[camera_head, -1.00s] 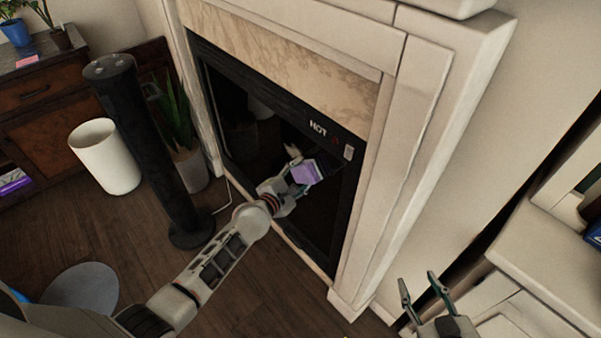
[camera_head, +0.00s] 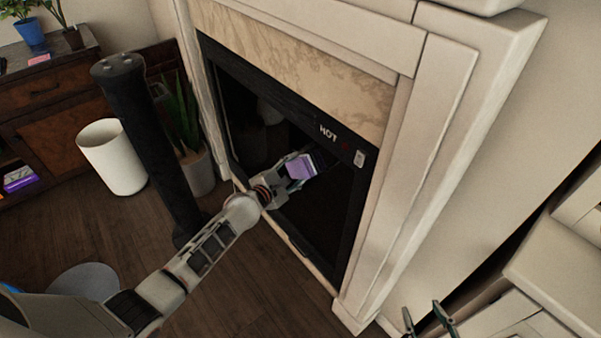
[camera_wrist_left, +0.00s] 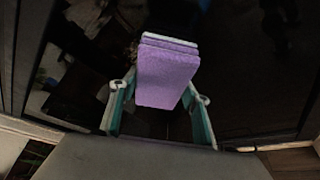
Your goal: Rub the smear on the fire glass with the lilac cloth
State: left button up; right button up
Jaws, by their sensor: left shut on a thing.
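The fire glass (camera_head: 325,205) is a dark pane in a black frame within the pale fireplace. My left gripper (camera_head: 298,168) is shut on the lilac cloth (camera_head: 301,166), a folded pad with a pale layer, in front of the glass. In the left wrist view the cloth (camera_wrist_left: 165,75) stands out between the two fingers; I cannot tell whether it touches the glass. Faint brownish mottling (camera_wrist_left: 75,82) shows left of the cloth there; I cannot tell smear from reflection. My right gripper (camera_head: 425,316) is at the bottom edge, its fingers apart and empty.
A black column (camera_head: 150,150), a white bin (camera_head: 112,157) and a potted plant (camera_head: 190,140) stand left of the fireplace. The pale surround (camera_head: 425,150) juts out right of the glass. A pale cabinet (camera_head: 550,265) is at the lower right.

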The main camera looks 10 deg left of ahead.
aim_at(292, 149)
pick_arm(q)
jog(key=shift+w+a, duration=0.5)
jog(key=shift+w+a+r+b, duration=0.15)
jog(key=shift+w+r+b, duration=0.05)
jog(key=shift+r+b, duration=0.1)
jog(key=shift+w+a+b, duration=0.45)
jog(key=shift+w+a, duration=0.15)
jog(key=shift+a, duration=0.2)
jog(key=shift+w+a+b, duration=0.4)
jog(key=shift+w+a, duration=0.15)
jog(key=shift+a, duration=0.2)
jog(key=shift+w+r+p, duration=0.1)
jog(key=shift+r+p, duration=0.25)
jog(key=shift+r, duration=0.2)
jog(key=shift+r+p, duration=0.45)
jog(key=shift+r, duration=0.2)
jog(key=shift+s+d+f, duration=0.1)
jog(key=shift+s+f, duration=0.1)
pick_arm(e)
jog(key=shift+s+f, duration=0.25)
jog(key=shift+f, duration=0.5)
